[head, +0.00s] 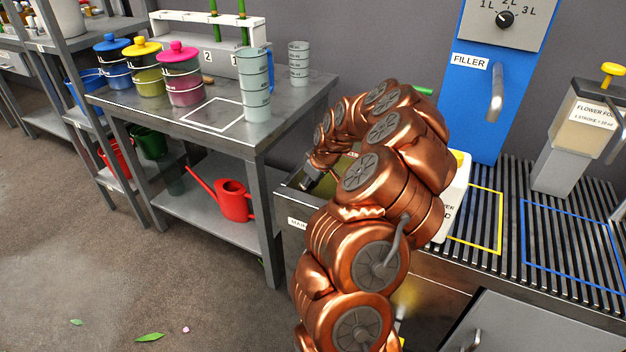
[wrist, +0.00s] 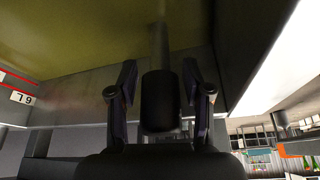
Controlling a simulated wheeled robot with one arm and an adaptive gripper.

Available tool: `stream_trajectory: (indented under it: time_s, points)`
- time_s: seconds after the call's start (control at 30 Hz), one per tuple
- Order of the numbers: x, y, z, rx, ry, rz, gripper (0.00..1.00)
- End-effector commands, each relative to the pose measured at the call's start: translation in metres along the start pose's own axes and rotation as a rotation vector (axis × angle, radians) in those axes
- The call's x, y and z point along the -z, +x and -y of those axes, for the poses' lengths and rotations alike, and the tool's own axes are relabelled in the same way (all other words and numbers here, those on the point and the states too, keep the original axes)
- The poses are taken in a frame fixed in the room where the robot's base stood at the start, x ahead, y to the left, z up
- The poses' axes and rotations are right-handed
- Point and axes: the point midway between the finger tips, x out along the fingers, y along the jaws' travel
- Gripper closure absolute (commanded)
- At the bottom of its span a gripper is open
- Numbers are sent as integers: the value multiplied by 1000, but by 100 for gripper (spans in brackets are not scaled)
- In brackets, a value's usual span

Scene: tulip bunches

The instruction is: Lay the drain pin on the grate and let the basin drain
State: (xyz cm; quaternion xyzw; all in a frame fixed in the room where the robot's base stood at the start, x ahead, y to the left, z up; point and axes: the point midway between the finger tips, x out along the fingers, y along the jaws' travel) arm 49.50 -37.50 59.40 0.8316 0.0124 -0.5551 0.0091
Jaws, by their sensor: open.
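The drain pin (wrist: 160,105) has a dark, thick cylindrical head and a thinner grey rod; it stands between my fingers in the wrist view. Its rod runs toward the yellow-green water in the basin. My gripper (wrist: 159,75) is open, with one finger on each side of the pin and gaps visible. In the head view my gripper (head: 309,181) is small and partly hidden by my arm, low at the basin (head: 289,191). The pin cannot be made out there. The slatted grate (head: 511,235) lies right of the basin.
A white container (head: 458,190) stands behind my arm, by a yellow outline on the grate. The blue filler (head: 478,110) and flower-food dispenser (head: 570,130) stand behind and right. A steel table (head: 255,140) with lidded pots and grey jugs is left. The blue outline is clear.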

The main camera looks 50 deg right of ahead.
Motion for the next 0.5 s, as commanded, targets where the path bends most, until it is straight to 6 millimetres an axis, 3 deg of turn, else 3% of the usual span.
stream_trajectory:
  time_s: [0.13,0.4,0.5]
  points:
    - [-1,12,0,1,0,2,51]
    - [0,14,0,1,0,1,51]
    - [0,14,0,1,1,1,61]
